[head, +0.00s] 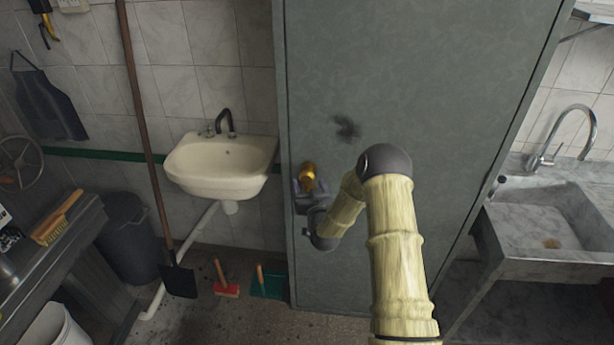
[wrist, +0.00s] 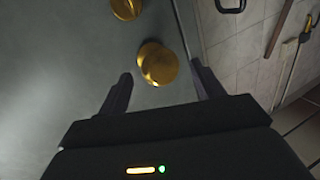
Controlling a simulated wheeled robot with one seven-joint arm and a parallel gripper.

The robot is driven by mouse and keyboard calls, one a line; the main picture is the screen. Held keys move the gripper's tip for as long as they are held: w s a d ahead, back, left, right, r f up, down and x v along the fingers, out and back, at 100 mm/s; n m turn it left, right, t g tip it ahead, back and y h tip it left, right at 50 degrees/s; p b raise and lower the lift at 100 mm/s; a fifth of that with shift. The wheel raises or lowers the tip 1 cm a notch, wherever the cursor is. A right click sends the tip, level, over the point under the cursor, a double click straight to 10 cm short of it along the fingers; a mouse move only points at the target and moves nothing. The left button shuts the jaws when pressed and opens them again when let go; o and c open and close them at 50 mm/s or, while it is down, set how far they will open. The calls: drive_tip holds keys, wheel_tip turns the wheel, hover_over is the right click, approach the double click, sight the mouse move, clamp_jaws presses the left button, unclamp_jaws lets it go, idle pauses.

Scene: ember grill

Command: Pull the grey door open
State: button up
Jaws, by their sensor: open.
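The grey door (head: 430,80) stands upright in the middle of the head view, with a dark smudge on its face. No gap at its edges is clear to me. A round brass knob (head: 308,172) sits near its left edge; it also shows in the wrist view (wrist: 158,64). A second round brass piece (wrist: 126,8) is on the door at the top of the wrist view. My gripper (head: 309,189) is at the knob, partly hiding it in the head view. In the wrist view its fingers (wrist: 161,72) are apart, with the knob between and just beyond their tips.
A white washbasin (head: 222,168) is on the tiled wall left of the door. A long-handled shovel (head: 178,280), a red brush (head: 226,288) and a green dustpan (head: 270,284) are near the door's foot. A stone sink (head: 545,225) stands right.

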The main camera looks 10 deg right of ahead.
sight(308, 181)
drive_tip(key=shift+w+p, duration=0.45)
drive_tip(key=shift+w, duration=1.5)
drive_tip(key=shift+s, duration=0.1)
drive_tip(key=c, duration=1.4)
